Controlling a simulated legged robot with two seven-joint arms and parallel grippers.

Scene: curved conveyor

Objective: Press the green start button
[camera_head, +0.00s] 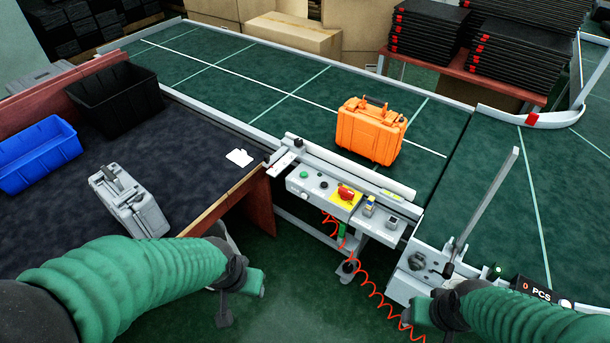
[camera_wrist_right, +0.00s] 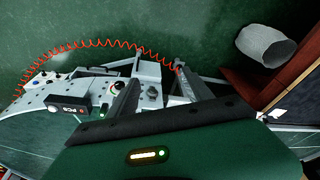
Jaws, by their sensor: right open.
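A grey control panel (camera_head: 330,199) is fixed to the conveyor's near side, right of the dark table. A round green button (camera_head: 304,174) is at its left end, beside a small dark knob. A red emergency stop (camera_head: 346,192) sits on a yellow plate to its right. My left gripper (camera_head: 235,284) is low in front of the table, below and left of the panel, apart from it; its fingers are unclear. My right gripper (camera_head: 416,317) is low at right, below the panel. In the right wrist view its fingers (camera_wrist_right: 156,78) are apart and empty; the green button is not distinguishable there.
An orange case (camera_head: 371,131) stands on the green conveyor (camera_head: 250,75) behind the panel. A grey case (camera_head: 128,201), a blue bin (camera_head: 38,155) and a black bin (camera_head: 115,97) are on the table. A coiled red cable (camera_head: 372,287) hangs below the panel. A grey lever (camera_head: 487,197) rises at right.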

